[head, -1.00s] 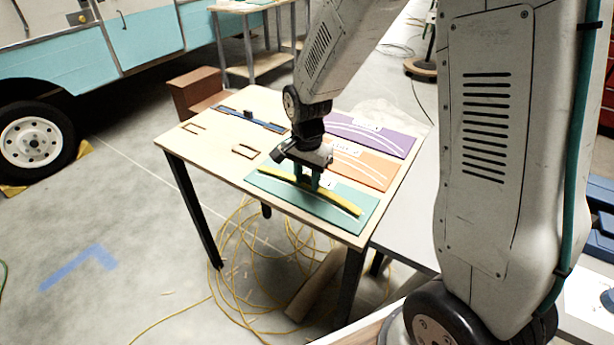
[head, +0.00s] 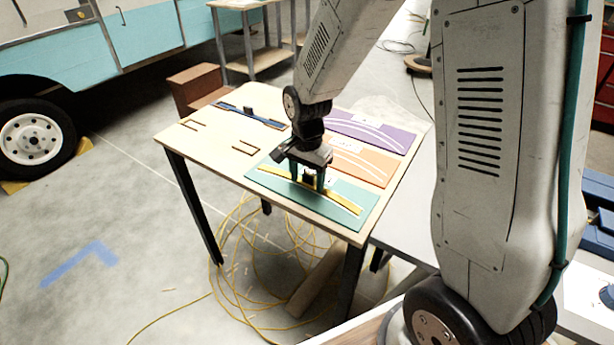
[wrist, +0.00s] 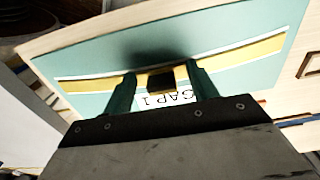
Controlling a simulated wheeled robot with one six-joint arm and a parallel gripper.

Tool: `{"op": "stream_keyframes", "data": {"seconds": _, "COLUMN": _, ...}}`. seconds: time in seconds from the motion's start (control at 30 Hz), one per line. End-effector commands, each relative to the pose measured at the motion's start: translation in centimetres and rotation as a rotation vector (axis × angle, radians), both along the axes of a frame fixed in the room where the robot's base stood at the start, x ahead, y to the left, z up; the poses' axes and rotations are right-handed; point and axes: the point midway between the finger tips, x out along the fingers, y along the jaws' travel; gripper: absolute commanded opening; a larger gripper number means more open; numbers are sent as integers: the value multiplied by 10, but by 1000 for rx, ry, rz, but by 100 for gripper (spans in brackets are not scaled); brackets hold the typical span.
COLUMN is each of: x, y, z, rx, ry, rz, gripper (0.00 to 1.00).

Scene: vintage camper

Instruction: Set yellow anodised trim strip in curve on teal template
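The yellow trim strip (head: 340,202) lies curved on the teal template (head: 350,190) at the near right end of the wooden table. In the wrist view the strip (wrist: 245,55) runs along the white curved line, which shows along one edge of it. A black block (wrist: 161,81) sits at the strip's middle. My gripper (head: 307,182) is low over the template, its two teal fingers (wrist: 162,75) apart on either side of the block, with a gap to each. The fingers hide parts of the strip. A label (wrist: 170,100) reading GAP 1 is partly covered.
Orange (head: 360,166) and purple (head: 375,132) templates with white curves lie beyond the teal one. A blue strip (head: 262,121) with a dark block lies at the table's far edge. Small dark bracket outlines (head: 246,148) mark the table. Its left part (head: 205,150) is mostly clear.

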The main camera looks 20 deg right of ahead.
Motion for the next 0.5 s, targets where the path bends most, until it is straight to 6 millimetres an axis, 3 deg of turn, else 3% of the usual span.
{"op": "stream_keyframes", "data": {"seconds": 0.27, "x": 0, "y": 0, "z": 3, "rx": 1, "ry": -1, "rz": 0, "gripper": 58}}
{"op": "stream_keyframes", "data": {"seconds": 0.5, "x": 1, "y": 0, "z": 39, "rx": 1, "ry": -4, "rz": 0, "gripper": 58}}
